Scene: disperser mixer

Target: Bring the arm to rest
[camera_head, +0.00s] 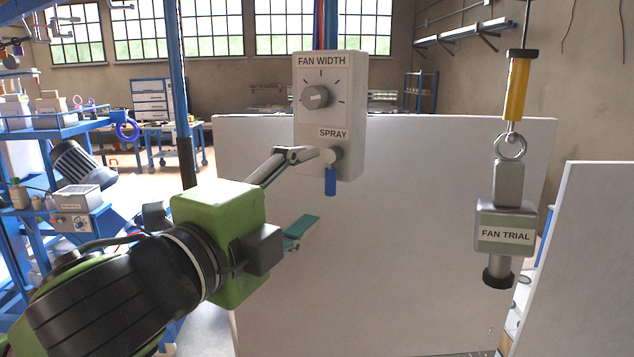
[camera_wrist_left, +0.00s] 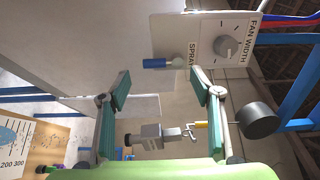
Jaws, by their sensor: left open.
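My left gripper (camera_head: 303,192) reaches in from the left on its green wrist, with its fingers spread and nothing between the pads. In the left wrist view the gripper (camera_wrist_left: 160,78) also shows its two teal pads wide apart. The control box (camera_head: 329,85) labelled FAN WIDTH and SPRAY hangs just beyond the fingers. Its blue lever (camera_head: 331,181) points down. In the left wrist view the blue lever (camera_wrist_left: 160,63) appears between the fingertips; whether they touch the box is unclear. My right gripper is not in view.
A grey FAN TRIAL device (camera_head: 505,222) hangs at right below a yellow cylinder (camera_head: 517,88). A large pale panel (camera_head: 420,250) stands behind the box, and another panel (camera_head: 590,260) stands at far right. A blue cart (camera_head: 85,215) with bottles and boxes is at left.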

